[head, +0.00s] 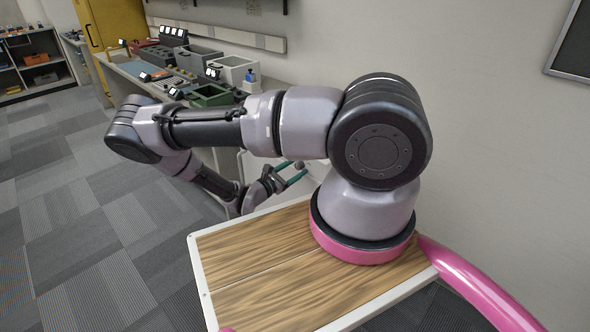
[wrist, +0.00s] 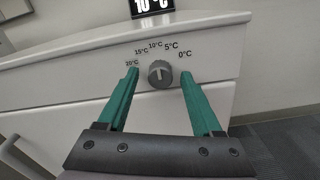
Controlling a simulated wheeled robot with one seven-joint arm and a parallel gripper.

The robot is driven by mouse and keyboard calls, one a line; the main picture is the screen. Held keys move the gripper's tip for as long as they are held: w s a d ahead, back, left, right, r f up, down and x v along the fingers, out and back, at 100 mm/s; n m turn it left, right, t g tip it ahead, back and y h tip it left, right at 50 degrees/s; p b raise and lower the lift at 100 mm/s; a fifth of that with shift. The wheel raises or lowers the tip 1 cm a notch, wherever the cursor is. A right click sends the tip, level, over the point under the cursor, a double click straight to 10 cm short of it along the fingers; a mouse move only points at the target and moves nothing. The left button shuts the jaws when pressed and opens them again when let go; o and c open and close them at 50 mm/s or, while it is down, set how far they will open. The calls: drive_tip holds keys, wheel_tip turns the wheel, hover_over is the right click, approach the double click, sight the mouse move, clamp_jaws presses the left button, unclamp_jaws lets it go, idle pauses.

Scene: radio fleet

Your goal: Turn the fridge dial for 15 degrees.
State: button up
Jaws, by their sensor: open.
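The fridge dial (wrist: 160,73) is a round dark grey knob with a light pointer mark on the white fridge front (wrist: 75,90). Printed marks from 20°C to 0°C arc above it. My gripper (wrist: 160,85) is open, with one teal finger on each side of the dial in the wrist view; I cannot tell whether either finger touches it. A black display (wrist: 152,8) above reads 10°C. In the head view my gripper (head: 297,174) is low behind my arm, by the white fridge, which my arm mostly hides. A small grey knob shows between the fingers there.
A long bench (head: 135,72) along the wall holds several bins and devices, including a green bin (head: 208,95) and a white box (head: 234,68). A yellow cabinet (head: 112,22) stands at the back. Carpeted floor (head: 75,200) at the left is clear.

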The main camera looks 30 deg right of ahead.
clamp_jaws()
drive_tip(key=shift+n, duration=2.9)
unclamp_jaws()
